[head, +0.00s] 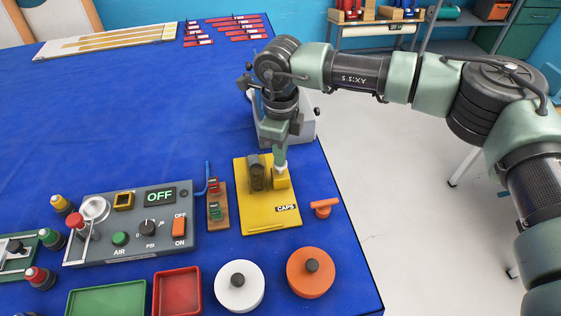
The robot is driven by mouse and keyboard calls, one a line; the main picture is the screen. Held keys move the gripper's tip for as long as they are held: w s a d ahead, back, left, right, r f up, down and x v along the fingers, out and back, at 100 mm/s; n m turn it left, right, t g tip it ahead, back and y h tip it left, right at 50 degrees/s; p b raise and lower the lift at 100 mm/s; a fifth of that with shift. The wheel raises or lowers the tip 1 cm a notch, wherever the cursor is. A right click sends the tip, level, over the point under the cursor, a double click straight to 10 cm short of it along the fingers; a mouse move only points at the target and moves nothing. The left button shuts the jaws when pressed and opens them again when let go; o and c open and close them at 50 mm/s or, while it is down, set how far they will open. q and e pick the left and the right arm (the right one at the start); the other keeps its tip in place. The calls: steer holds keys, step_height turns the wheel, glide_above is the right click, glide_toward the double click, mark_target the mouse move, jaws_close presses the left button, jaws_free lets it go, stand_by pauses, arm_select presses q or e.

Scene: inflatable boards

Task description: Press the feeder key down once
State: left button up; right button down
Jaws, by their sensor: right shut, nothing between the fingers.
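The yellow feeder (254,212) labelled CAPS lies on the blue table near its right edge. It carries a dark translucent upright part (257,173) and, to the right of that, a small yellow key (282,182). My right gripper (281,170) points down with its fingers shut and empty. Its tips are right at the top of the yellow key; I cannot tell whether they press on it or only hover. The gripper hides part of the key's top. My left gripper is not in view.
An orange T-shaped piece (323,207) lies to the right. White (228,292) and orange (305,285) discs are in front. A grey device (305,122) stands behind.

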steer(key=shift+f+b, duration=1)
steer(key=shift+f, duration=0.3)
steer(key=shift+r, duration=0.15)
stand_by(0.3)
steer(key=shift+r+p, duration=1.95)
steer(key=shift+r, duration=2.55)
